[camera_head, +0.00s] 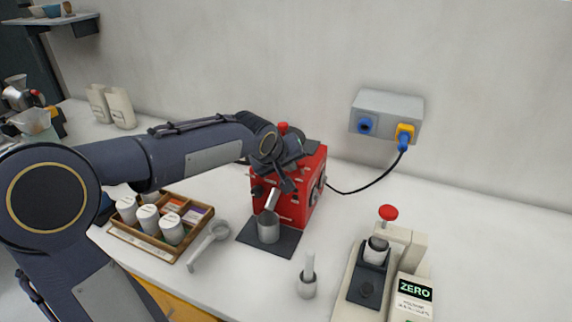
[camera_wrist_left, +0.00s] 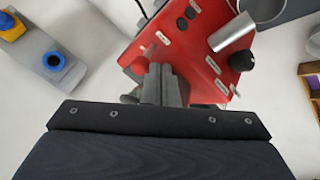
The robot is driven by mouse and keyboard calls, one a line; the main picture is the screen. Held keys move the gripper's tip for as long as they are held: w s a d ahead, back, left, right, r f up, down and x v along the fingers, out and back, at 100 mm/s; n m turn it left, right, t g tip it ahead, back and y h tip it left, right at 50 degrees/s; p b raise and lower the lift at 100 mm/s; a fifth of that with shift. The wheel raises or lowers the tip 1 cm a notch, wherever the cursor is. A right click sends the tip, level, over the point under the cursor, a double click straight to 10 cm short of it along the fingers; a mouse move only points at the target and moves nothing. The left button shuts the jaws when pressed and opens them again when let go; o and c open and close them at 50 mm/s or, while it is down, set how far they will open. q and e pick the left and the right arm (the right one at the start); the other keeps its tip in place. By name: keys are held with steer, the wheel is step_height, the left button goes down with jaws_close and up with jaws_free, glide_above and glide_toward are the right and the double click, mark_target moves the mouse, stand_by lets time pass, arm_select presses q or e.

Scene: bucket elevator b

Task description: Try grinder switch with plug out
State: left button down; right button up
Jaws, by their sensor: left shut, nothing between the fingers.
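The red grinder (camera_head: 313,167) stands on the counter against the wall, with a metal cup (camera_head: 268,228) under its silver spout. My left gripper (camera_head: 289,184) is at the grinder, its fingers shut and empty. In the left wrist view the shut fingers (camera_wrist_left: 160,70) overlap the edge of the red housing (camera_wrist_left: 185,55); I cannot tell if they touch it. That face carries small labels, black round controls (camera_wrist_left: 182,23) and a black knob (camera_wrist_left: 242,61). A blue plug (camera_head: 403,143) with a black cable sits at the yellow fitting (camera_head: 405,130); the blue socket (camera_head: 365,125) is empty.
The grey wall box (camera_head: 388,103) is right of the grinder. A scale marked ZERO (camera_head: 415,290) stands front right, a small tamper-like tool (camera_head: 307,285) beside it. A wooden tray (camera_head: 150,245) with white jars and a grey scoop (camera_head: 208,245) lie left. The counter's right end is clear.

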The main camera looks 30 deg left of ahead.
arm_select(q)
steer(key=shift+w+r+g+p, duration=0.25)
steer(key=shift+w+g+p, duration=0.1)
steer(key=shift+w+p, duration=0.2)
steer(key=shift+w+r+g+p, duration=0.2)
steer(key=shift+w+g+p, duration=0.2)
steer(key=shift+p, duration=0.25)
steer(key=shift+w+r, duration=0.2)
steer(key=shift+w, duration=0.1)
steer(key=shift+a, duration=0.1)
steer(key=shift+r, duration=0.1)
steer(key=shift+r+p, duration=0.55)
steer(key=shift+r, duration=0.25)
